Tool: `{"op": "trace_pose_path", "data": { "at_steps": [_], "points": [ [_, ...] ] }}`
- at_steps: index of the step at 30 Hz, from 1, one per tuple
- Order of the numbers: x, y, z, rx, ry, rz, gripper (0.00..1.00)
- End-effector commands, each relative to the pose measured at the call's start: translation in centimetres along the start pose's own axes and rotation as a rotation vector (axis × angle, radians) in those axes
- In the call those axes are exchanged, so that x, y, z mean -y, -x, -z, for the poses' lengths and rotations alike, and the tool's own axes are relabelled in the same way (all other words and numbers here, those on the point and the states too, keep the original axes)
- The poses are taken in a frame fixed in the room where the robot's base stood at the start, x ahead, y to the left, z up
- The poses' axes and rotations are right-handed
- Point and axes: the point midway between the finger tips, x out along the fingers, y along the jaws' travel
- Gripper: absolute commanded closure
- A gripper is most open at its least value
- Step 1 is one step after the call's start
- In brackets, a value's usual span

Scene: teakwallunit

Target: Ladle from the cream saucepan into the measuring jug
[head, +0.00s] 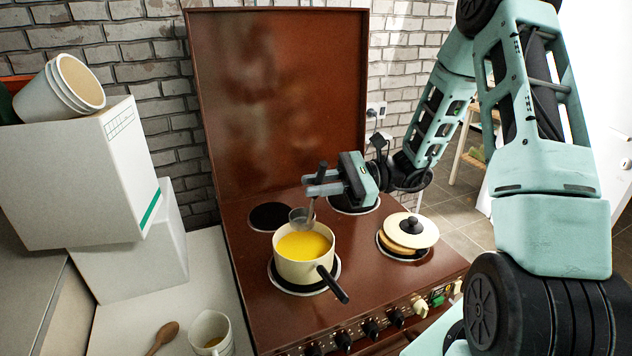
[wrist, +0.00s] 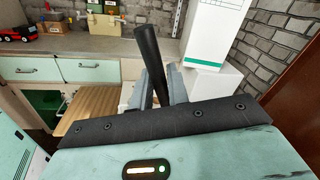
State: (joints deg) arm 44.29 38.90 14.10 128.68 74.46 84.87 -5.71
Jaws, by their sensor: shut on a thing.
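The cream saucepan (head: 303,268) stands on the front left hotplate and holds yellow liquid (head: 303,245). Its dark handle points toward the lower right. My gripper (head: 318,187) is above the pan's back rim, shut on the ladle (head: 309,212). The ladle hangs down, its bowl at the back rim of the pan; I cannot tell whether it touches the rim. In the wrist view the ladle's black handle (wrist: 148,55) stands up between the fingers (wrist: 158,85). The measuring jug (head: 211,335), pale, with a little yellowish-brown showing inside, stands on the counter left of the stove.
A wooden spoon (head: 164,336) lies beside the jug. The brown stove lid (head: 280,100) stands upright behind. The back left hotplate (head: 270,216) is bare.

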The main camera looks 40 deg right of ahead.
Motion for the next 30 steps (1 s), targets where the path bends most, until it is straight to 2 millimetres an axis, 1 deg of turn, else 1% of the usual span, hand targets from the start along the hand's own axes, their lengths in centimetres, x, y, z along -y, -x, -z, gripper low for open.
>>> {"op": "trace_pose_path", "data": {
  "at_steps": [1, 19, 21, 25, 30],
  "points": [
    [-0.4, 0.0, 1.1, 0.001, 0.0, 0.0, 1.0],
    [-3.4, 0.0, 9.1, 0.001, 0.001, 0.0, 1.0],
    [-3.7, 0.0, 9.8, 0.001, 0.001, 0.0, 1.0],
    [-4.0, 0.0, 10.5, 0.001, 0.001, 0.001, 1.0],
    [-4.1, 0.0, 10.8, 0.001, 0.002, 0.0, 1.0]
  ]
}}
